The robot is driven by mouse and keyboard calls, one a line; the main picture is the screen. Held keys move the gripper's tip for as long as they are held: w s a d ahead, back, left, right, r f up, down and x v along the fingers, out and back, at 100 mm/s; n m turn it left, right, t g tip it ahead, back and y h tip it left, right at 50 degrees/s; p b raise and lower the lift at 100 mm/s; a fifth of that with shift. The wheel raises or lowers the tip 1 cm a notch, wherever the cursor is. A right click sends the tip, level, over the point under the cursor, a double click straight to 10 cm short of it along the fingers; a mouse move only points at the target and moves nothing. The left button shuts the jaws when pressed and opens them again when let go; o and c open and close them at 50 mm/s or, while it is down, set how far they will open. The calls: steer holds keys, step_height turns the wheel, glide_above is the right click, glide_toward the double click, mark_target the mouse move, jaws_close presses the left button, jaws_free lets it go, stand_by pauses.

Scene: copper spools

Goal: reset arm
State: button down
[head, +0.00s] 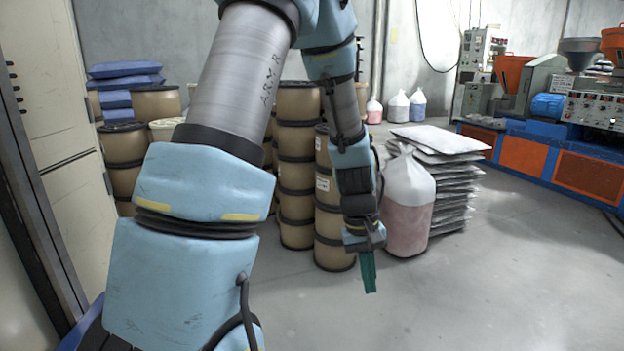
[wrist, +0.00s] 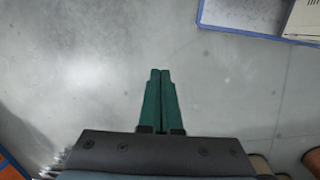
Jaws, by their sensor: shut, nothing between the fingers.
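My gripper (head: 369,273) hangs at the end of my arm in the middle of the head view, its green fingers pointing down above the grey floor. In the wrist view my gripper (wrist: 160,75) shows its two green fingers side by side, shut, with nothing between them. The arm is bent, with its upper part reaching up out of the head view and its forearm coming down. No copper spool can be made out in either view.
Stacked brown drums (head: 297,165) stand behind my arm. A bag with pinkish contents (head: 408,205) and a stack of grey sacks (head: 440,160) are close right of my gripper. Blue-orange machines (head: 560,150) line the right. A pale cabinet (head: 45,100) stands left. Floor (head: 500,290) is clear at front right.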

steer(key=a+r+t+y, duration=0.1)
steer(key=a+r, duration=0.2)
steer(key=a, duration=0.4)
steer(key=a+r+m+t, duration=0.1)
steer(key=a+r, duration=0.2)
steer(key=a, duration=0.4)
steer(key=a+r+t+y, duration=0.1)
steer(key=a+r, duration=0.2)
steer(key=a, duration=0.4)
step_height(320, 180, up, 22)
steer(key=p, duration=2.2)
steer(key=shift+s+d, duration=0.3)
steer(key=shift+s, duration=0.15)
steer(key=shift+f, duration=0.1)
